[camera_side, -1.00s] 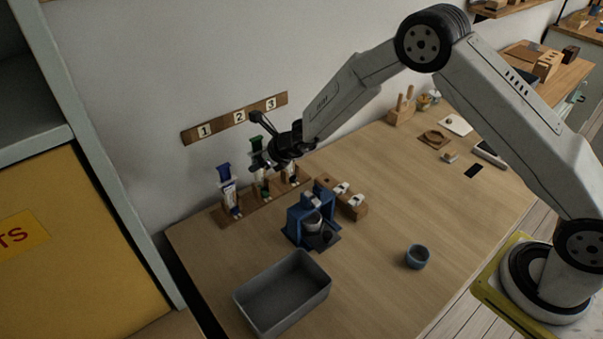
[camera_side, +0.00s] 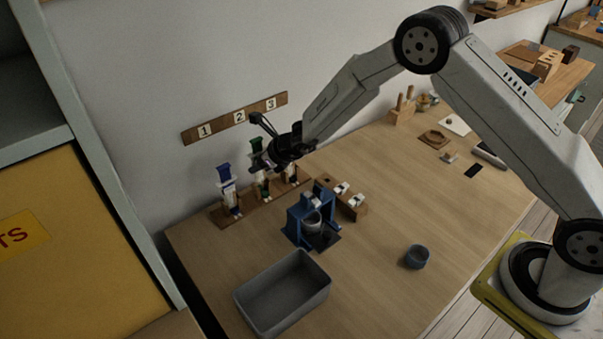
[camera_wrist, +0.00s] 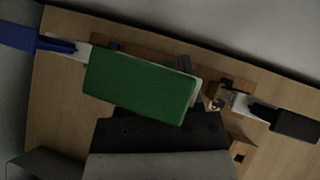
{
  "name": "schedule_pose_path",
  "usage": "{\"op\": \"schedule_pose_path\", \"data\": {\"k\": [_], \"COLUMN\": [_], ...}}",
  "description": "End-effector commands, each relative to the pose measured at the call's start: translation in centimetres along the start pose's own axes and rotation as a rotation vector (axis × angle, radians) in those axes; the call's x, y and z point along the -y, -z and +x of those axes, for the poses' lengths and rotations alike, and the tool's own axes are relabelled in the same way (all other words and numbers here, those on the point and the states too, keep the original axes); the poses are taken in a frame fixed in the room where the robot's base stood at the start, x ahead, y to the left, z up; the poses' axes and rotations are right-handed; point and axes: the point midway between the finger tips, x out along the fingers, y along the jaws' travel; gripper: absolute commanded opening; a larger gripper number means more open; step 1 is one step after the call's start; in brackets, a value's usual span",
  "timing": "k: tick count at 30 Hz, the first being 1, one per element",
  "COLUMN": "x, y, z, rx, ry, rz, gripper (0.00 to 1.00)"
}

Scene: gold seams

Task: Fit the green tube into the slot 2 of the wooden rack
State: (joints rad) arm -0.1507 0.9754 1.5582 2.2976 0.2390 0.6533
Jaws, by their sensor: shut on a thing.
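The green tube (camera_side: 256,146) is upright over the middle of the wooden rack (camera_side: 222,217), in line with the label 2. My gripper (camera_side: 267,160) is shut on it, below its green top. In the wrist view the green top (camera_wrist: 140,82) fills the middle and hides the fingertips and the slot beneath. I cannot tell whether the lower end is seated in slot 2. A blue-topped tube (camera_side: 227,183) stands to its left in the rack, and a dark-topped tube (camera_wrist: 295,125) stands on the other side.
A wall board (camera_side: 222,123) carries labels 1, 2 and 3. A blue stand (camera_side: 297,222) and a wooden block (camera_side: 352,207) are in front of the rack.

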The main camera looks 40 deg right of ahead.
Motion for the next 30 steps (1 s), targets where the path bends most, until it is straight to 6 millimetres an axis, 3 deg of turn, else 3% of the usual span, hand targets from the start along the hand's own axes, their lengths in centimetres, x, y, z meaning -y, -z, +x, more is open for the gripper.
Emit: {"op": "schedule_pose_path", "data": {"k": [30], "x": [0.00], "y": [0.65], "z": [0.68], "rx": [0.001], "ry": [0.000], "rz": [0.001], "gripper": [0.00]}}
